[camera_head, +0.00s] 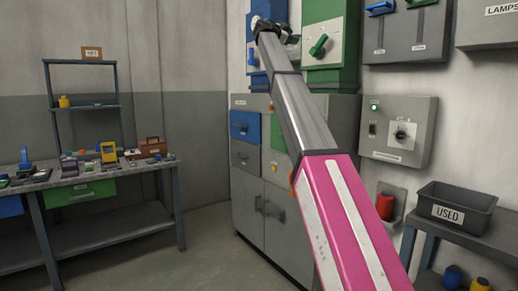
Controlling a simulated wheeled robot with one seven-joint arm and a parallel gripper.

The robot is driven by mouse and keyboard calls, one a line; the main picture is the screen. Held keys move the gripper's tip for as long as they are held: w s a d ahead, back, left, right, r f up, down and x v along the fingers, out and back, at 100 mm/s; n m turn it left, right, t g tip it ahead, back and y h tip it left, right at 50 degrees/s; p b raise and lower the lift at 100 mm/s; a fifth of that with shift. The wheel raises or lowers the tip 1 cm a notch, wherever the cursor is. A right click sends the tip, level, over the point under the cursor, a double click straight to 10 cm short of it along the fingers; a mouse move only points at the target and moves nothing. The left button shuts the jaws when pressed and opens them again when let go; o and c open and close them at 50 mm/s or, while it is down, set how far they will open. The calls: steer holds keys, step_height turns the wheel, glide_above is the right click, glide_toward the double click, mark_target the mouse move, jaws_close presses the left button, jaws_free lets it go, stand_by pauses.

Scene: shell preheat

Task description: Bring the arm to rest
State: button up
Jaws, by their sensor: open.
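My arm reaches up from the bottom right of the head view, with a pink and white section low down and a grey section above it. My gripper (275,29) is small and dark at the arm's far end, high in front of the wall boxes. It is open, and I see nothing held in it. It overlaps the blue box (252,54) and lies left of the green box (331,76) with its green handle (319,45). Whether it touches either box I cannot tell.
A grey cabinet (259,208) stands behind my arm. A workbench (98,173) with several tools is at the left. A grey control box (398,130) hangs right of my arm, above a bin marked USED (452,211). The floor (207,240) between bench and cabinet is clear.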

steer(key=s+d+f+n+g+y, duration=0.1)
steer(key=s+d+f+n+y, duration=0.2)
steer(key=f, duration=1.8)
steer(key=s+f+n+g+y, duration=0.25)
steer(key=f+n, duration=0.25)
steer(key=f, duration=1.6)
steer(key=s+d+f+n+g+y, duration=0.15)
steer(key=s+f+n, duration=0.25)
steer(key=f, duration=1.7)
steer(key=s+d+f+n+g+y, duration=0.1)
steer(key=s+f+n+y, duration=0.1)
steer(key=s+f, duration=0.65)
steer(key=s+f+n+g+y, duration=0.15)
steer(key=s+f, duration=0.45)
steer(key=f, duration=0.6)
steer(key=s+a+f+n+g+y, duration=0.1)
steer(key=s+f+n+y, duration=0.1)
steer(key=s+f, duration=0.6)
steer(key=s+f+n+g+y, duration=0.2)
steer(key=s+f, duration=0.6)
steer(key=s, duration=0.7)
steer(key=shift+a, duration=0.4)
